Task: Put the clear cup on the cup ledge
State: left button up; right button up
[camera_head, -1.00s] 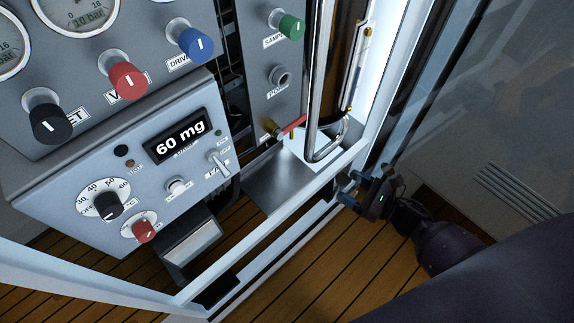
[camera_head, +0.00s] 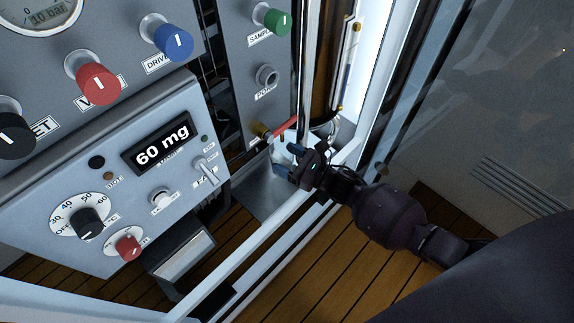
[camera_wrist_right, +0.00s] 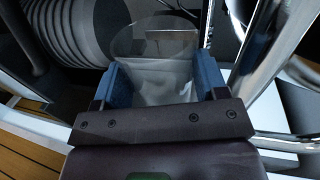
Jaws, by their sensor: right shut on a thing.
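My right gripper (camera_head: 287,160) reaches in over the metal cup ledge (camera_head: 252,197), near the red-levered tap (camera_head: 284,127). In the right wrist view its two blue fingers (camera_wrist_right: 155,88) are shut on the clear cup (camera_wrist_right: 155,66), one on each side. The cup is see-through, and its round rim shows beyond the fingers. In the head view the cup is hard to make out behind the gripper. I cannot tell whether its base touches the ledge. My left gripper is not in view.
The panel with knobs and a "60 mg" display (camera_head: 163,146) stands to the left. A shiny vertical pipe (camera_head: 301,60) is close to the gripper; it also shows in the right wrist view (camera_wrist_right: 272,50). A white frame rail (camera_head: 255,255) runs along the front.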

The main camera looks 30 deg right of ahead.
aim_at(292, 168)
notch_tip(292, 168, down, 4)
jog(key=shift+s+r+b, duration=0.15)
jog(key=shift+b, duration=0.6)
jog(key=shift+r, duration=0.15)
jog(key=shift+f, duration=0.25)
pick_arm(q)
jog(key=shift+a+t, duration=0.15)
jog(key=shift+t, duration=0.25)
pick_arm(e)
jog(key=o, duration=0.9)
jog(key=shift+r, duration=0.1)
jog(key=shift+w+r, duration=0.15)
jog(key=shift+w, duration=0.05)
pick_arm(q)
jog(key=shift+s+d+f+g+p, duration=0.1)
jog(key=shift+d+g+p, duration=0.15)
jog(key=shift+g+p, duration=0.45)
pick_arm(e)
jog(key=v, duration=1.2)
jog(key=shift+s, duration=0.1)
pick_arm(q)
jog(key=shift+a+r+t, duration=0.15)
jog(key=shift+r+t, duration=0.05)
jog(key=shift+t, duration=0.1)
